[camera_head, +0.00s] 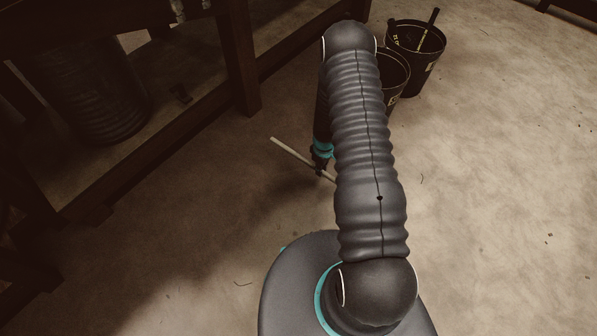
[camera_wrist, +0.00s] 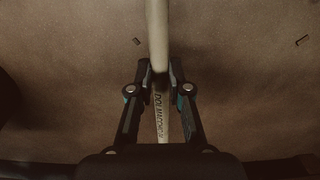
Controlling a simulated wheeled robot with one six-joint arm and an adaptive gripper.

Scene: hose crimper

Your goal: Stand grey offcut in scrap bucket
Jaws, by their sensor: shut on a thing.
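The grey offcut (camera_head: 292,151) is a thin, pale, straight rod. My gripper (camera_head: 321,173) is shut on it; in the head view one end sticks out to the left and the other runs behind my arm. In the wrist view the offcut (camera_wrist: 157,35) passes between the two fingers of my gripper (camera_wrist: 160,77), with dark lettering on its lower part. I cannot tell if the rod touches the floor. Two dark buckets stand at the top right: one bucket (camera_head: 432,61) has items sticking up, and a nearer bucket (camera_head: 398,85) is partly hidden by my arm. Which is the scrap bucket I cannot tell.
A dark wooden bench with a leg (camera_head: 238,55) and a low rail (camera_head: 180,131) runs along the left. A coiled dark hose (camera_head: 95,95) stands beneath it. The concrete floor (camera_head: 500,200) at the right is open, with only small scraps on it.

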